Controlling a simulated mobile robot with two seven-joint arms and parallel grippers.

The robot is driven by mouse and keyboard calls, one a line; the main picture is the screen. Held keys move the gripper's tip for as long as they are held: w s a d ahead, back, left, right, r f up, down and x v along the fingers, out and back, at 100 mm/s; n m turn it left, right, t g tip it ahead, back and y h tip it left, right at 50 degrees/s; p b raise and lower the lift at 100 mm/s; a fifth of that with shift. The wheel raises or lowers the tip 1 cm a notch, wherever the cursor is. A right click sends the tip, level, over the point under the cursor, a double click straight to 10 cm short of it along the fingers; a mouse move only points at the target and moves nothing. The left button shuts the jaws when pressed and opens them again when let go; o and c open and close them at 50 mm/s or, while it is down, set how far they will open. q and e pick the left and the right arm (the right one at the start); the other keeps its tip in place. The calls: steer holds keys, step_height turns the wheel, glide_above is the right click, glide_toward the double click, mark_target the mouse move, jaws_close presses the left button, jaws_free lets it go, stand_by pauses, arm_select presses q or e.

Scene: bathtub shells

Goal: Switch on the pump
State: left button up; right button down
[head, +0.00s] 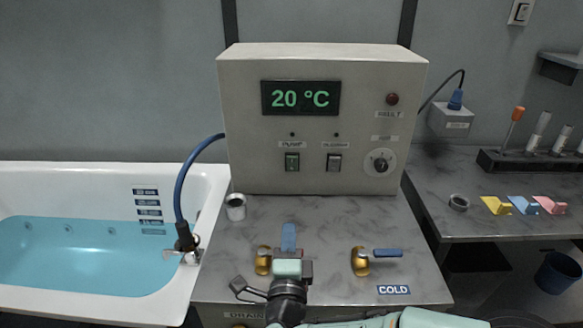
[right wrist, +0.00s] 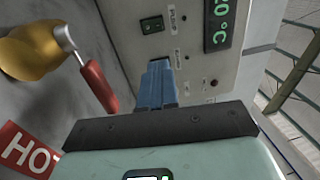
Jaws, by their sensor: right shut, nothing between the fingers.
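The grey control box (head: 235,120) stands at the back of the counter, with a green "20 °C" display (head: 300,98). My left gripper is not in view.
A second rocker switch (head: 333,163) and a round knob (head: 380,162) sit right of the pump switch. A red-handled hot tap (right wrist: 95,80) and blue-handled cold tap (head: 375,256) rise from the counter. A white cup (head: 236,208) stands left. The filled bathtub (head: 80,292) is further left.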

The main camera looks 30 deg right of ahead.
mark_target(292, 160)
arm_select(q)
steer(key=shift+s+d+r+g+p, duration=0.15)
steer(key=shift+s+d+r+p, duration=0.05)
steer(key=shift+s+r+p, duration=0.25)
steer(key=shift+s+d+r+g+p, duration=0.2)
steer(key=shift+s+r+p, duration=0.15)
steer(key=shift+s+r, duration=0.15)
arm_select(e)
steer(key=x, duration=2.1)
steer(key=shift+w, duration=0.25)
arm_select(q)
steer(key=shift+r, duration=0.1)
arm_select(e)
steer(key=shift+r, duration=0.1)
steer(key=shift+d+r+p, duration=0.1)
steer(key=shift+r+p, duration=0.1)
steer(key=shift+p, duration=0.25)
steer(key=shift+w+d+r+p, duration=0.1)
steer(key=shift+w+p, duration=0.05)
steer(key=shift+p, duration=0.25)
steer(key=shift+f, duration=0.25)
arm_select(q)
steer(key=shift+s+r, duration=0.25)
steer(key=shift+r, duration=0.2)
